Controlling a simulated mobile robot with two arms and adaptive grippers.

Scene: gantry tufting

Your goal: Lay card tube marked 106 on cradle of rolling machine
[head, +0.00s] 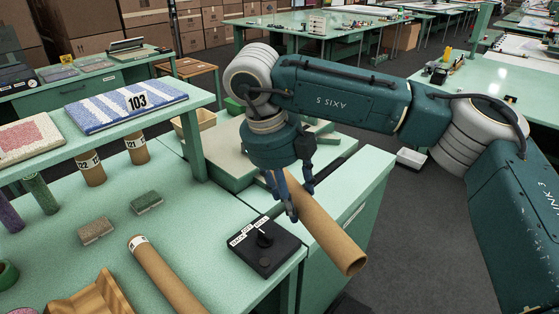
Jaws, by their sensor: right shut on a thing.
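My right gripper (297,198) is shut on a brown card tube (330,230). The tube slants down toward the front right, with its open end facing me near the edge of the green cabinet. No number shows on the part of it that I see. Behind the gripper is a low green and beige unit (228,143), perhaps the rolling machine, partly hidden by my arm. I cannot make out its cradle or whether the tube touches anything. My left gripper is not in view.
A black switch box (266,247) sits just left of the held tube. Another card tube (166,277) lies beside a wavy wooden rack (92,298). Upright tubes marked 122 (91,170) and 121 (137,150) stand under a raised shelf bearing rug sample 103 (125,105).

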